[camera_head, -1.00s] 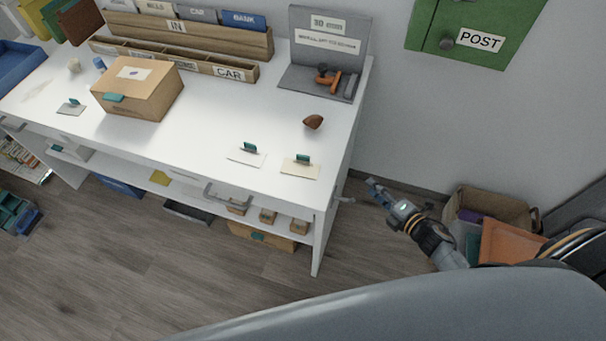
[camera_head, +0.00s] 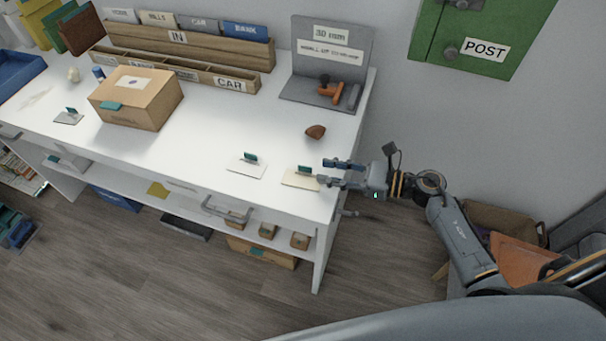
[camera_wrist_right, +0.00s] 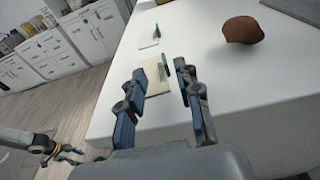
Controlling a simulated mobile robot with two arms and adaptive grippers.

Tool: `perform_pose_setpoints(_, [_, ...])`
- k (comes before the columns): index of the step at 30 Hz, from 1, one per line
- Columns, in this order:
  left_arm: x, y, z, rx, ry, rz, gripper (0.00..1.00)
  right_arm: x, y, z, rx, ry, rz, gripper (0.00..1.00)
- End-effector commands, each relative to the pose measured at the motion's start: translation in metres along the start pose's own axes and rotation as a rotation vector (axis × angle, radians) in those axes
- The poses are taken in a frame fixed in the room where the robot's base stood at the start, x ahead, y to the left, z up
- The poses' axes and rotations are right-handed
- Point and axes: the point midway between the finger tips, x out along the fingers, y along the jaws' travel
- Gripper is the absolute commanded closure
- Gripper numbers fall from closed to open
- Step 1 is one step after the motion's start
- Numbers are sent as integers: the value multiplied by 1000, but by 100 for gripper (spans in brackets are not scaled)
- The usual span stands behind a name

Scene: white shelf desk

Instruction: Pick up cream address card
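The cream address card (camera_head: 298,180) lies flat near the right front corner of the white desk, with a teal upright tab on it. It also shows in the right wrist view (camera_wrist_right: 157,88), between and beyond my fingers. My right gripper (camera_head: 328,172) is open at the card's right edge; its fingers partly cover the card's right side. In the right wrist view the gripper (camera_wrist_right: 158,88) has its fingers well apart with nothing held. I cannot tell whether they touch the card. My left gripper (camera_wrist_right: 68,155) shows at the lower left of the right wrist view, its fingers seeming apart.
A white card (camera_head: 246,169) with a teal tab lies left of the cream card. A brown lump (camera_head: 316,132) sits behind it. A cardboard box (camera_head: 137,97), wooden sorter (camera_head: 180,45) and grey stamp stand (camera_head: 322,92) are farther off. The desk front around the cards is clear.

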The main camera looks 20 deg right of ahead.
Motion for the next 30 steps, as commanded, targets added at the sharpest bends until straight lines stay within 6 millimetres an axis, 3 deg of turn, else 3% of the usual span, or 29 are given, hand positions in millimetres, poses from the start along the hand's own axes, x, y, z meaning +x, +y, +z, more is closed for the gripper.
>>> perform_pose_setpoints(10, [-16,1,-1,0,-1,1,51,46,-6,-3,3,-3,0,66])
perform_pose_setpoints(19, [-16,1,-1,-1,-1,1,51,52,-5,-5,1,0,0,66])
perform_pose_setpoints(20, [-16,1,-1,-1,-1,1,51,52,-5,-5,1,0,0,68])
perform_pose_setpoints(24, [-16,0,-1,-1,-1,1,51,52,-5,-5,1,0,0,97])
perform_pose_setpoints(25, [-16,0,-1,-1,-1,1,51,52,-5,-5,1,-1,0,100])
perform_pose_setpoints(30, [-16,0,-1,-2,0,0,51,52,-5,-5,2,-1,0,100])
